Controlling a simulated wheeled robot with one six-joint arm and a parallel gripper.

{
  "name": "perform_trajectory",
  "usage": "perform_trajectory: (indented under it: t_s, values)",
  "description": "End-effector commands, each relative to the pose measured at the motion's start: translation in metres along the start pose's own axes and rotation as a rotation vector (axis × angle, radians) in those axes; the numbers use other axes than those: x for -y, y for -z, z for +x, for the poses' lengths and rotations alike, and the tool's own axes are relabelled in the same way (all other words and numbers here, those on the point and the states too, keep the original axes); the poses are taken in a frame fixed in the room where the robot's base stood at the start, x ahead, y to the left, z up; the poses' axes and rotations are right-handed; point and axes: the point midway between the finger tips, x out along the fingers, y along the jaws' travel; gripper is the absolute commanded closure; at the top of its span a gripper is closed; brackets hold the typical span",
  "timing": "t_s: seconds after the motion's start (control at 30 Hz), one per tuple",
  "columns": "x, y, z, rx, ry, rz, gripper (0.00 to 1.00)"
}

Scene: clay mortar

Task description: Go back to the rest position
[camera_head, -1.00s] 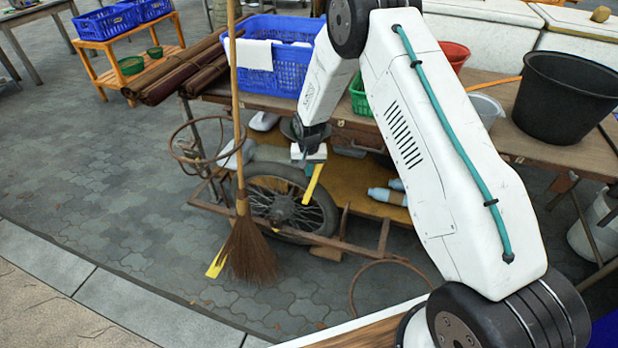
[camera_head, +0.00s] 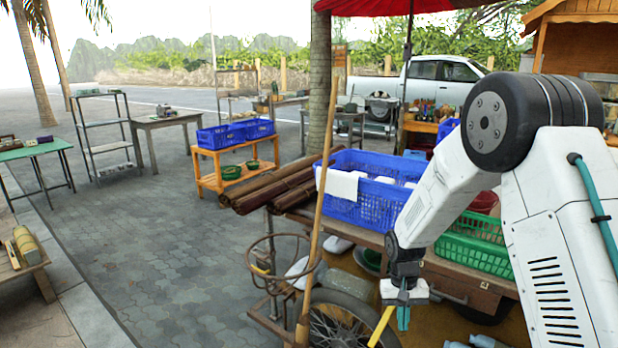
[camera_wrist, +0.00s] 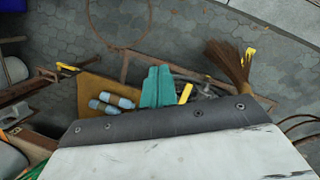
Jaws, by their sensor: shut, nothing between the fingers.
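My gripper (camera_head: 403,318) is at the lower right of the head view, a white body with teal fingers pointing down. The fingers are together and nothing is held. In the wrist view the teal fingers (camera_wrist: 157,87) lie side by side above the cart's lower area. My white arm rises on the right of the head view, with its elbow high and bent.
A wooden cart carries a blue basket (camera_head: 362,205) and a green basket (camera_head: 474,252). A broom handle (camera_head: 318,215) stands left of my gripper. Pale blue bottles (camera_wrist: 108,104) lie on the cart's lower shelf. Open paving (camera_head: 170,270) spreads to the left.

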Motion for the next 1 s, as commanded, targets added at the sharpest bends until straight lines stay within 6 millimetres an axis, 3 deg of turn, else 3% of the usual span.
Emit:
perform_trajectory:
  t_s: [0.03,0.2,0.5,0.8,1.0]
  values:
    - [-0.005,-0.017,-0.022,0.002,0.002,-0.009,1.00]
    - [-0.020,-0.081,-0.081,0.023,0.005,-0.050,1.00]
    - [-0.044,-0.194,-0.154,0.006,0.022,-0.099,1.00]
    - [-0.063,-0.298,-0.189,-0.074,0.043,-0.124,1.00]
    - [-0.071,-0.350,-0.198,-0.177,0.055,-0.118,1.00]
